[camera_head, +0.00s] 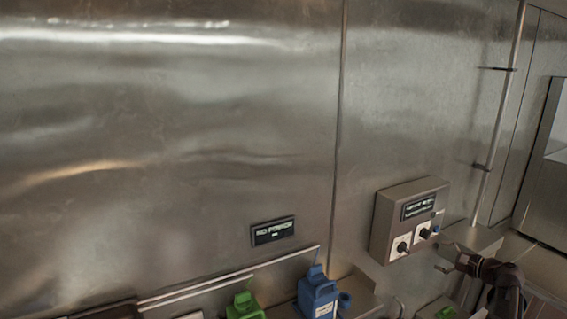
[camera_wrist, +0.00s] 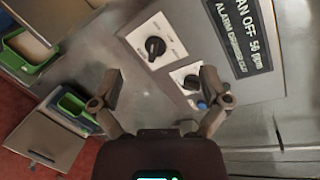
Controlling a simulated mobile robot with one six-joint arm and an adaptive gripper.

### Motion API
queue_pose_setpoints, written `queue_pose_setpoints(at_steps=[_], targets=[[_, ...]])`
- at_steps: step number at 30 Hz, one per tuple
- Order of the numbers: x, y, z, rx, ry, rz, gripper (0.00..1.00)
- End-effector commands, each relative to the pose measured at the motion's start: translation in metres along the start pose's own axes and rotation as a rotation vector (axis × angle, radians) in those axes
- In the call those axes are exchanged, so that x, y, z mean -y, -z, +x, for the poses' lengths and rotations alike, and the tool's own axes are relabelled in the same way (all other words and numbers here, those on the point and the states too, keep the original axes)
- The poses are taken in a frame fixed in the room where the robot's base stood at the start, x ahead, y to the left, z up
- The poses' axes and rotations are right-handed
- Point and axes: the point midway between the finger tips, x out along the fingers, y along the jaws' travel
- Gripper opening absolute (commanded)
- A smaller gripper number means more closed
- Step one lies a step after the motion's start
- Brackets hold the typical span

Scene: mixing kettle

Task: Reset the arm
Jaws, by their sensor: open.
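My gripper (camera_head: 446,257) is at the lower right of the head view, just right of and below a grey control box (camera_head: 381,226) on the steel wall. In the wrist view my gripper (camera_wrist: 161,84) has its two fingers spread wide with nothing between them. The control box face (camera_wrist: 218,62) lies beyond the fingers, with a black knob (camera_wrist: 155,47) between and above them and a second knob (camera_wrist: 191,81) near the right finger. A blue button (camera_wrist: 202,105) is beside the right finger. I cannot tell whether the finger touches the box.
A small display (camera_head: 272,230) reads "NO POWER". A blue container (camera_head: 318,295) and a green container (camera_head: 245,308) stand along the bottom. A vertical pipe (camera_head: 502,95) runs at the right. Green-edged bins (camera_wrist: 30,50) show at the left of the wrist view, above reddish floor (camera_wrist: 15,168).

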Motion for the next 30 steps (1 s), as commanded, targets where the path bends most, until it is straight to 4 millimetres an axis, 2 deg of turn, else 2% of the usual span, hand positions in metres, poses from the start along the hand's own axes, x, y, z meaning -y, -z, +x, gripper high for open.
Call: queue_pose_setpoints(at_steps=[1, 6, 15, 21, 30], targets=[[-0.011, -0.011, 0.013, 0.005, -0.041, -0.027, 0.96], [-0.053, -0.043, 0.053, 0.013, -0.204, -0.146, 0.96], [-0.128, -0.098, 0.104, 0.051, -0.493, -0.38, 0.96], [-0.175, -0.133, 0.123, 0.087, -0.678, -0.543, 0.96], [-0.238, -0.178, 0.134, 0.153, -0.937, -0.789, 0.96]])
